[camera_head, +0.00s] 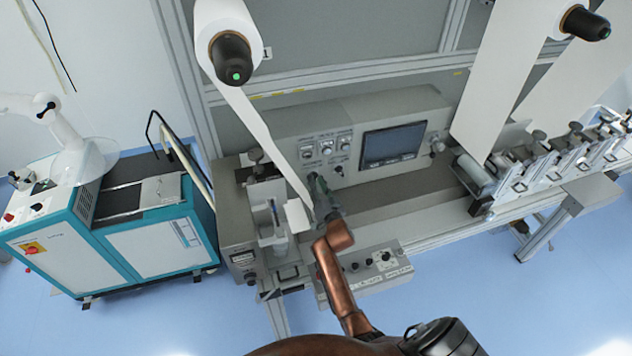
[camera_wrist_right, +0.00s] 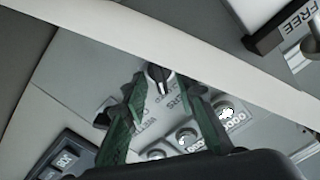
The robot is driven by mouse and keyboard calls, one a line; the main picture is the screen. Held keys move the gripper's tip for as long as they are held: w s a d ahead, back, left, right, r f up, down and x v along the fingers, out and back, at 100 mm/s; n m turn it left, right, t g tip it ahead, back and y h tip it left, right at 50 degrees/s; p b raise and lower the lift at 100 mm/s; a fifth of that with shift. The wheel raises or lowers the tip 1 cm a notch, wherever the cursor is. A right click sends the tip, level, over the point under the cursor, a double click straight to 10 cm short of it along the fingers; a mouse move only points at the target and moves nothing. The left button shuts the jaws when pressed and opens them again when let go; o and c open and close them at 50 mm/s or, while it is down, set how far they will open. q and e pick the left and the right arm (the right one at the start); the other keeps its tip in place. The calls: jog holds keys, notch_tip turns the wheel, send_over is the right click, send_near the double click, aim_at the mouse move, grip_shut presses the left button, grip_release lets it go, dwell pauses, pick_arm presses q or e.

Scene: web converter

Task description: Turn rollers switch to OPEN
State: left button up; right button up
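A small black rotary switch with a pale pointer (camera_wrist_right: 158,77) sits on the grey control panel (camera_head: 375,113). In the right wrist view it shows ahead, between the tips of my green fingers. The lettering beside it is partly covered and too blurred to read fully, so its setting is unclear. My right gripper (camera_head: 317,184) is in front of the panel's left part, below the gauges; its fingers also show in the right wrist view (camera_wrist_right: 165,88). They are spread apart and empty, and I cannot tell whether they touch the switch. My left gripper is not in view.
A white web (camera_head: 262,128) runs diagonally from the upper roll (camera_head: 226,42) close past my right gripper. Several round gauges (camera_head: 326,145) and a dark screen (camera_head: 393,145) are on the panel. A lower control box (camera_head: 377,268) stands near my right arm. A teal cabinet (camera_head: 160,250) is at left.

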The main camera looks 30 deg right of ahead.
grip_shut()
dwell(0.3)
jog(key=shift+a, duration=0.1)
jog(key=shift+n, duration=0.3)
jog(key=n+b, duration=0.1)
jog(key=n, duration=0.5)
jog(key=shift+f+b, duration=0.15)
jog(key=shift+b, duration=0.25)
jog(key=n+b, duration=0.1)
jog(key=n, duration=0.4)
jog(key=shift+w, duration=0.1)
jog(key=shift+n+b, duration=0.3)
grip_release()
